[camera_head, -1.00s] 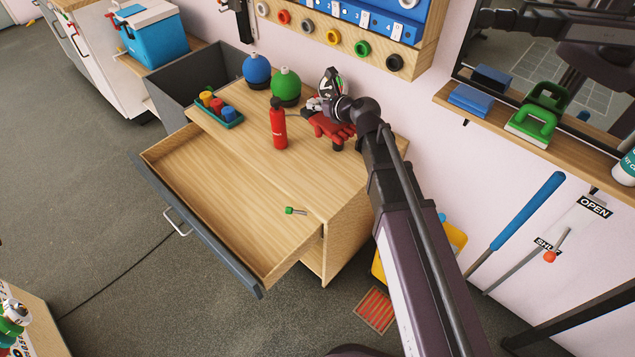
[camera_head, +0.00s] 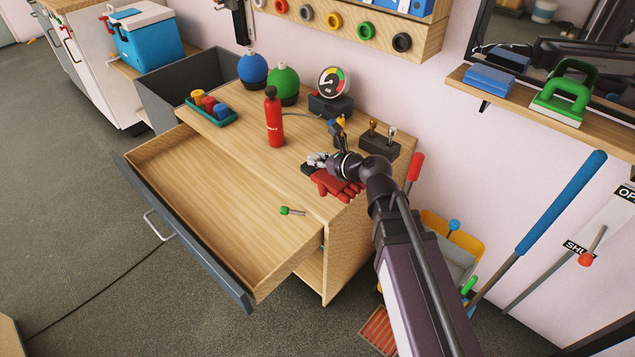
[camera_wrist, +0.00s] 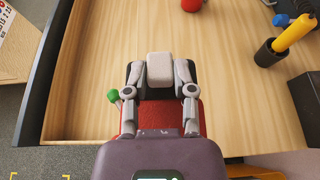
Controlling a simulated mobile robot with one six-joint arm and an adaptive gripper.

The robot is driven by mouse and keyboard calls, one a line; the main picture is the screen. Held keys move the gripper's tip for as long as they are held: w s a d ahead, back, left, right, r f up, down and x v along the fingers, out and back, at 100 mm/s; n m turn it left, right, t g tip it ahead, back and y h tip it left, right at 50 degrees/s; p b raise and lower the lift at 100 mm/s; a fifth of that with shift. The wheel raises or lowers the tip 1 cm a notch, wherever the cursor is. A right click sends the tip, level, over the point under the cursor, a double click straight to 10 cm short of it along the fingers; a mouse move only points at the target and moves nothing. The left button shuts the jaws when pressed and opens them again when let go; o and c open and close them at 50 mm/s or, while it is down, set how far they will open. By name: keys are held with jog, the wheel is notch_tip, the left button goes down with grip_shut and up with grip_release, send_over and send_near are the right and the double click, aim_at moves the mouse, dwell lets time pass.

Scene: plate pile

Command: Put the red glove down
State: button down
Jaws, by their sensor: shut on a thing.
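The red glove (camera_head: 341,187) is in the grip of my gripper (camera_head: 318,163), near the front right edge of the wooden cabinet top (camera_head: 245,130). In the wrist view my gripper (camera_wrist: 160,78) is shut, with the red glove (camera_wrist: 185,112) below and behind its fingers. The glove's fingers point to the right in the head view. Whether the glove touches the cabinet top or hangs just above it, I cannot tell.
An open, nearly empty drawer (camera_head: 205,205) juts out in front, with a small green-tipped item (camera_head: 291,211) in it. A red bottle (camera_head: 274,120), a gauge (camera_head: 333,83) and a dark block with levers (camera_head: 380,145) stand behind the gripper.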

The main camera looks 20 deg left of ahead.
aim_at(319, 182)
jog(key=s+f+b, duration=0.2)
jog(key=f, duration=0.1)
jog(key=s+d+f+b, duration=0.1)
jog(key=f+b, duration=0.1)
jog(key=shift+d+f, duration=0.1)
dwell(0.3)
jog(key=w+a, duration=0.2)
jog(key=w, duration=0.2)
jog(key=w+a+f+b, duration=0.1)
jog(key=w+a, duration=0.2)
jog(key=w, duration=0.2)
jog(key=w+a, duration=0.3)
jog(key=w, duration=0.2)
jog(key=shift+f, duration=0.25)
jog(key=shift+f+b, duration=0.15)
jog(key=shift+b, duration=0.2)
jog(key=shift+f+b, duration=1.6)
jog(key=shift+b, duration=0.05)
jog(key=shift+f, duration=0.1)
jog(key=shift+c, duration=2.2)
grip_release()
jog(key=shift+r, duration=0.2)
